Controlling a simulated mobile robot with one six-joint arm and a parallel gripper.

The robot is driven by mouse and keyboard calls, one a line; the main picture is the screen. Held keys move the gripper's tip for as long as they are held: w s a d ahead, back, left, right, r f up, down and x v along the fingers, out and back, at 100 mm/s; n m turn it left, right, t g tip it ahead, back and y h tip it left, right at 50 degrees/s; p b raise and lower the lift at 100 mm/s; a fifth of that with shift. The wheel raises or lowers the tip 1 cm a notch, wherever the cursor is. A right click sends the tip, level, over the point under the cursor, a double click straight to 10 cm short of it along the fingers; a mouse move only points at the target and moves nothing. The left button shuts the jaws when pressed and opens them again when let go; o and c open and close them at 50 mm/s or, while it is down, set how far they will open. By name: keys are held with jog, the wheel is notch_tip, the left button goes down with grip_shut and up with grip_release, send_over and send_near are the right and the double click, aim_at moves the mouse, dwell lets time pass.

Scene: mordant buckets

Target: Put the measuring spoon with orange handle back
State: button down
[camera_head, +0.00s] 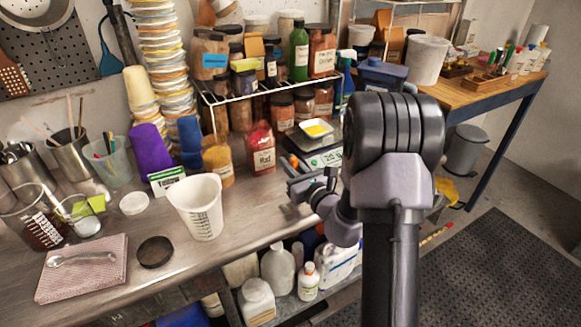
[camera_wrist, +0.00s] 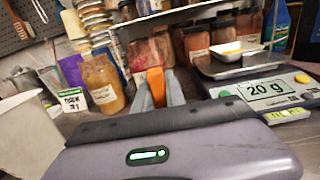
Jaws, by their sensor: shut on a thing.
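My gripper (camera_wrist: 158,93) is shut on the orange handle of the measuring spoon (camera_wrist: 155,82) in the wrist view. Only the orange part shows between the grey fingers; the spoon's bowl is hidden. In the head view my gripper (camera_head: 303,190) is above the front of the bench, beside the digital scale, and my own arm covers much of that area.
The scale (camera_wrist: 262,92) reads 20 g and carries a dish of yellow powder. A white measuring beaker (camera_head: 199,205) stands left of my gripper. Jars crowd the wire rack (camera_head: 272,87) behind. A metal spoon (camera_head: 82,258) lies on a pink cloth (camera_head: 108,278).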

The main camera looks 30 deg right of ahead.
jog(key=c, duration=1.8)
grip_release()
jog(key=shift+f, duration=0.2)
jog(key=o, duration=0.4)
jog(key=shift+r, duration=0.1)
jog(key=shift+r, duration=0.1)
